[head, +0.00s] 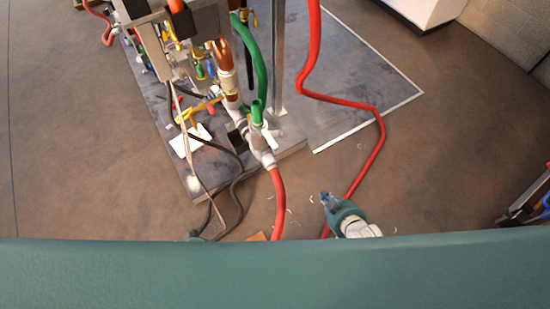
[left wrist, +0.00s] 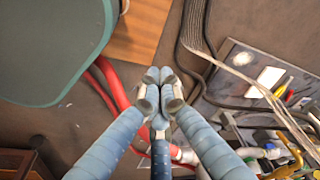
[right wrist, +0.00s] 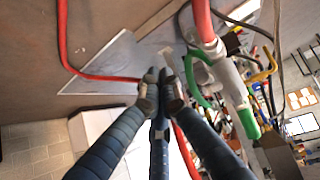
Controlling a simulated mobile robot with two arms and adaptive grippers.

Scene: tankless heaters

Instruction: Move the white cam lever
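A pale grey-white pipe fitting (head: 262,150) sits at the front right of the heater stand, between a green capped branch (head: 257,113) and a red hose (head: 278,205). It also shows in the right wrist view (right wrist: 230,82), right of the fingers. I cannot clearly pick out a white cam lever on it. My right gripper (head: 327,198) is in front of the stand, to the right of the fitting and apart from it. Its fingertips are together and empty in the right wrist view (right wrist: 160,85). My left gripper (left wrist: 161,85) has its fingertips together and empty, above the floor.
The stand's grey base (head: 290,140) carries pipes, valves and a white card (head: 191,140). A long red hose (head: 370,160) runs over the floor near my right gripper. Black cables (head: 238,185) hang at the stand's front. Open floor lies to the right.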

